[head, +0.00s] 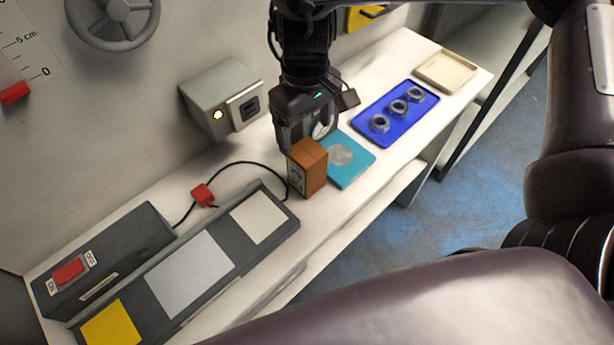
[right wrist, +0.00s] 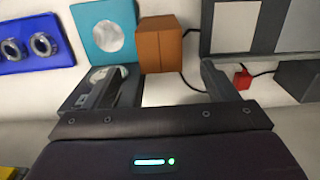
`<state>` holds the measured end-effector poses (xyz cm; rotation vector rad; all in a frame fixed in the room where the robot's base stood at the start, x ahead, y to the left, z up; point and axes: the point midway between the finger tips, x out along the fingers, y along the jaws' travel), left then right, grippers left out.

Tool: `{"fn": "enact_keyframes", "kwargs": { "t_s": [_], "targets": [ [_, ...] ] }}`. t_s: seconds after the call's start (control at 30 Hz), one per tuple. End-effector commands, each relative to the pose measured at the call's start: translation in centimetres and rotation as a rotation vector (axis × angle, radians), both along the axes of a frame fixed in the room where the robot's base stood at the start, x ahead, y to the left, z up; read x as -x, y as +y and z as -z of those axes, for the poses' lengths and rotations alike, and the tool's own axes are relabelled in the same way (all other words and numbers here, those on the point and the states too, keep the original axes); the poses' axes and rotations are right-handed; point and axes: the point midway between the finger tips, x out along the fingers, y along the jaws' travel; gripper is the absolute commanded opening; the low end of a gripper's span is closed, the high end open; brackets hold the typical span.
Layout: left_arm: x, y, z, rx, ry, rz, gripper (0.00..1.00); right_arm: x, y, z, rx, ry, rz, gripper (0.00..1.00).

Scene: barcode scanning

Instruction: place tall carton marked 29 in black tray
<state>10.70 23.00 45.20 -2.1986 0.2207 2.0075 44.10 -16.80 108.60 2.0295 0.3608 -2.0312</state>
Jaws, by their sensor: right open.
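A brown carton (head: 308,168) stands upright on the white counter, with a printed label on its left side; I cannot read a number on it. It also shows in the right wrist view (right wrist: 158,50), just beyond the fingertips. My right gripper (head: 310,136) is above and behind the carton, pointing down. Its fingers are spread in the right wrist view (right wrist: 166,72), with nothing held between them. A dark grey tray-like base (head: 205,222) with pale pads and a yellow pad lies at the left front. My left gripper is not in view.
A teal plate (head: 362,160) with a pale disc lies right of the carton. Further right are a blue tray (head: 412,115) with metal rings and a beige tray (head: 446,72). A grey box (head: 222,95) is on the wall. A black cable with a red block (head: 202,195) lies behind the base.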

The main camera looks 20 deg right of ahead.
Motion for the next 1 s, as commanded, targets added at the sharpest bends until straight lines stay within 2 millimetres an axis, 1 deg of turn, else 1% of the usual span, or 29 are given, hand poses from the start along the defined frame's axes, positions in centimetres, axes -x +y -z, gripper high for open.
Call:
{"fn": "enact_keyframes", "kwargs": {
  "t_s": [0.03,0.1,0.2,0.27,0.37,0.67,0.83,0.9,1.0],
  "targets": [
    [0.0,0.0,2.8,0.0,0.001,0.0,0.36,-0.1,0.0,1.9,0.0,-0.005,0.0,0.8],
    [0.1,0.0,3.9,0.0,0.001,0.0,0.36,-0.1,0.0,2.3,0.001,-0.004,0.001,0.8],
    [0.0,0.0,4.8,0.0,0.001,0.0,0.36,0.0,0.0,2.4,0.0,-0.003,0.002,0.8],
    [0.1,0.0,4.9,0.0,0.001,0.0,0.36,0.0,0.0,2.5,0.001,-0.001,0.002,0.8],
    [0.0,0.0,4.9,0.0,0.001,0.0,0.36,0.1,0.0,3.1,0.0,0.003,0.003,0.8],
    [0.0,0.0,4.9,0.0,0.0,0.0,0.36,0.3,0.0,6.3,0.0,0.004,0.003,0.8],
    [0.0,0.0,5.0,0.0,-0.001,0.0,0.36,0.4,-0.1,8.8,-0.001,0.004,0.004,0.8],
    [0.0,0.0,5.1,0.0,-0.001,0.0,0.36,0.4,-0.1,9.4,0.0,0.002,0.004,0.8],
    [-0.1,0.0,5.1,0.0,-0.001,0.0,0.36,0.4,-0.1,9.9,0.0,0.001,0.004,0.8]
  ]
}}
